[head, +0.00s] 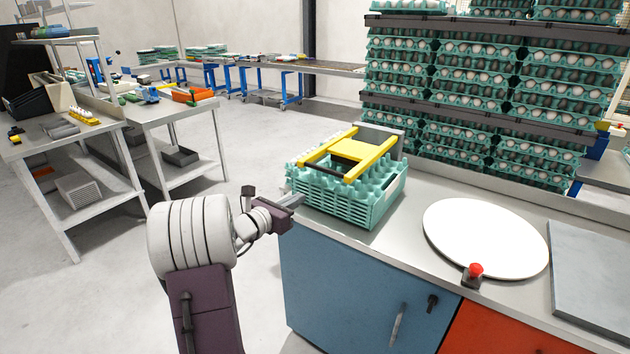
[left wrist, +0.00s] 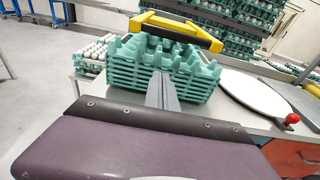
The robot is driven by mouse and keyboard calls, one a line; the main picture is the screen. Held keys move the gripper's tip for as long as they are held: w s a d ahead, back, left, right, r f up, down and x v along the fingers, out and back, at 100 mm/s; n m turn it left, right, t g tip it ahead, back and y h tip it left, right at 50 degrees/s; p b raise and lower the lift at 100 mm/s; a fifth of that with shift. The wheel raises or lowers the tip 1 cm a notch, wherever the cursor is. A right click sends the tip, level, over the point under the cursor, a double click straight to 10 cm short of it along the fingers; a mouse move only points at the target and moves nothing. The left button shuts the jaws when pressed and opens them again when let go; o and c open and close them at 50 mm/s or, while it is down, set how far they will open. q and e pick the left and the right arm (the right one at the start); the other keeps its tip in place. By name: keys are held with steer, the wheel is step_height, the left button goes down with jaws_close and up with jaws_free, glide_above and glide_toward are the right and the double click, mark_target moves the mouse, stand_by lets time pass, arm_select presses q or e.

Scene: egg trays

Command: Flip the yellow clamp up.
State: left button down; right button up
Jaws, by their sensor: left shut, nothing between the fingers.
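The yellow clamp (head: 370,159) lies across the top of a stack of teal egg trays (head: 372,208) on the counter. It is a yellow frame with a black middle part, and it lies low over the trays. It also shows in the left wrist view (left wrist: 207,39), above the tray stack (left wrist: 190,78). My left gripper (head: 298,199) is shut and empty, at the left front corner of the stack and below the clamp. In the left wrist view its fingers (left wrist: 162,84) point at the stack. I cannot tell whether they touch the trays. My right gripper is not in view.
A grey upright plate (head: 385,134) stands behind the stack. A white round disc (head: 485,238) and a red button (head: 475,270) are to the right on the counter. Tall shelves of egg trays (head: 480,100) rise behind. Open floor lies to the left.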

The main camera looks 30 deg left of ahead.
arm_select(q)
steer(key=w+d+f, duration=0.1)
steer(key=w, duration=0.9)
steer(key=r, duration=0.2)
steer(key=s+r+p, duration=0.1)
steer(key=shift+r+p, duration=0.3)
steer(key=shift+r, duration=0.05)
